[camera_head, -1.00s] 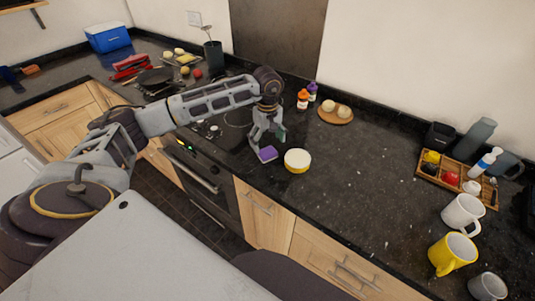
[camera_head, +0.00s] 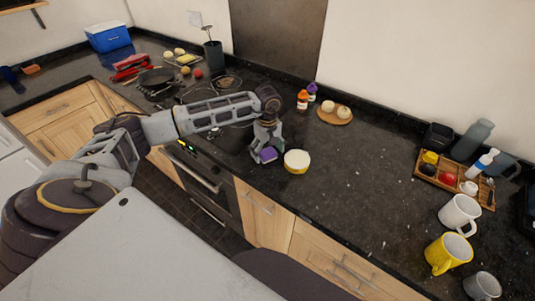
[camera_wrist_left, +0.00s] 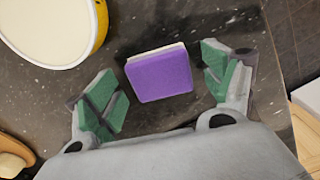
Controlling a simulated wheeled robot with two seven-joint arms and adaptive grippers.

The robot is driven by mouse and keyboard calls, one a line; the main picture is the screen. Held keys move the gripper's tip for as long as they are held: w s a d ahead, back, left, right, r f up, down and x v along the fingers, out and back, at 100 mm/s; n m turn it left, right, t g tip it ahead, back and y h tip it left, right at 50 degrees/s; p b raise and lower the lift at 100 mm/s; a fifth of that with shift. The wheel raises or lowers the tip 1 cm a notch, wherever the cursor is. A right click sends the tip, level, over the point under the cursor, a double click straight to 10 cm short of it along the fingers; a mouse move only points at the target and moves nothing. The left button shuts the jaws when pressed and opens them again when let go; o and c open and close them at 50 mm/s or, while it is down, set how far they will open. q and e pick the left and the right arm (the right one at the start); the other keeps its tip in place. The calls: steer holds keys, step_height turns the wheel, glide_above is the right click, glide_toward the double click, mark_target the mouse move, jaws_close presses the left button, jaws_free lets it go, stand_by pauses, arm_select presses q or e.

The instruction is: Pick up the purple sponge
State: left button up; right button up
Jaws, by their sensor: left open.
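The purple sponge (camera_head: 268,155) lies on the dark granite counter near its front edge. In the left wrist view the sponge (camera_wrist_left: 160,73) shows its purple face, with a pale layer along one side. My left gripper (camera_head: 266,151) is lowered over it. Its green-padded fingers (camera_wrist_left: 165,88) are open, one on each side of the sponge, with a visible gap on both sides. My right gripper is not in view.
A yellow and white round bowl (camera_head: 297,161) stands close to the right of the sponge. Mugs, including a yellow mug (camera_head: 450,252), stand at the right. The middle counter is clear.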

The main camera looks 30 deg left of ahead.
mark_target(268, 152)
arm_select(q)
steer(key=shift+f, duration=0.15)
stand_by(0.3)
steer(key=c, duration=0.9)
step_height(268, 152, up, 8)
steer(key=shift+r+b, duration=0.25)
steer(key=shift+b, duration=0.5)
steer(key=shift+r, duration=0.8)
